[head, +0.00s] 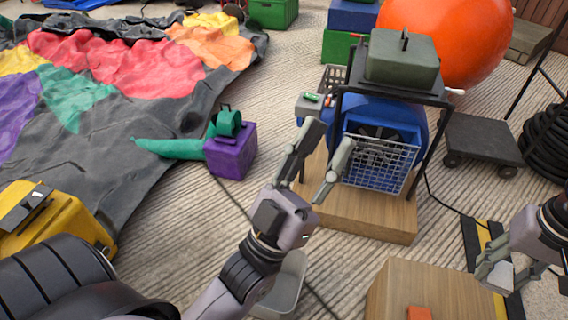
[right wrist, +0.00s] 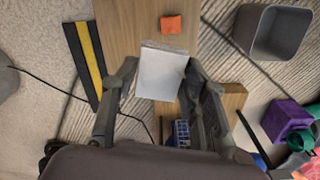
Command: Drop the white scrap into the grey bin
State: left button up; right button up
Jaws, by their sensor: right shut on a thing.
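The white scrap (right wrist: 161,74) is between the fingers of my right gripper (right wrist: 160,76) in the right wrist view, and the gripper is shut on it. In the head view my right gripper (head: 508,276) is at the lower right edge with the scrap (head: 499,275) partly hidden by its fingers. The grey bin (head: 289,283) stands on the floor at the bottom centre, partly hidden behind my left arm. In the right wrist view the bin (right wrist: 274,34) is at the upper right, apart from the gripper. My left gripper (head: 328,146) is open and empty in front of the blower.
A wooden box (head: 388,287) with an orange piece (head: 419,313) on it lies between the bin and my right gripper. The blue blower (head: 378,150) stands on a wooden base behind. A purple box (head: 232,151) sits left. A black-yellow strip (head: 478,240) lies right.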

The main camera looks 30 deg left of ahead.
aim_at(277, 293)
jog(key=u, duration=1)
jog(key=j, duration=0.65)
jog(key=i, duration=0.05)
